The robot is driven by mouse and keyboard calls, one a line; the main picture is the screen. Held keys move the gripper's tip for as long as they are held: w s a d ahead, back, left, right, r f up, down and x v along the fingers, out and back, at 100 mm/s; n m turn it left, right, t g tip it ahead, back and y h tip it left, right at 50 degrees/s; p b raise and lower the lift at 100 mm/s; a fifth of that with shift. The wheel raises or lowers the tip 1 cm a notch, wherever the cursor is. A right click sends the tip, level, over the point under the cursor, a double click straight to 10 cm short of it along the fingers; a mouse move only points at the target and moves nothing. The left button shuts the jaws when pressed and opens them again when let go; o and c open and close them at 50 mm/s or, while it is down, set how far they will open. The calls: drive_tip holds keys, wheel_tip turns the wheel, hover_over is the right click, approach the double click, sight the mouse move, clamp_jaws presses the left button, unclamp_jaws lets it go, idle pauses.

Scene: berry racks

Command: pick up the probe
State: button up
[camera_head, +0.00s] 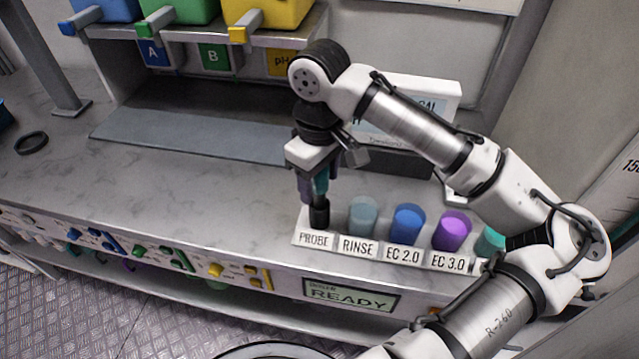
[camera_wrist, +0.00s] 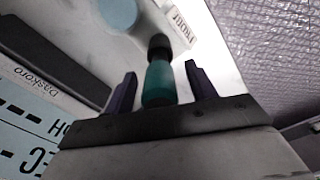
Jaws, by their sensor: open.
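The probe (camera_wrist: 159,84) has a teal body and a dark end. In the head view the probe (camera_head: 320,187) stands upright in the dark holder (camera_head: 319,214) behind the PROBE label (camera_head: 314,239). My gripper (camera_wrist: 158,86) is open, with one purple finger on each side of the probe's teal body in the wrist view. A gap shows between the probe and each finger. In the head view my gripper (camera_head: 313,184) points down over the PROBE spot, and its fingers partly hide the probe.
To the right of the probe in the labelled rack (camera_head: 372,249) stand the RINSE cup (camera_head: 362,216), the blue EC 2.0 cup (camera_head: 408,225) and the purple EC 3.0 cup (camera_head: 452,231). A white display box (camera_head: 430,95) stands behind.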

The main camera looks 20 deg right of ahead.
drive_tip(key=c, duration=1.1)
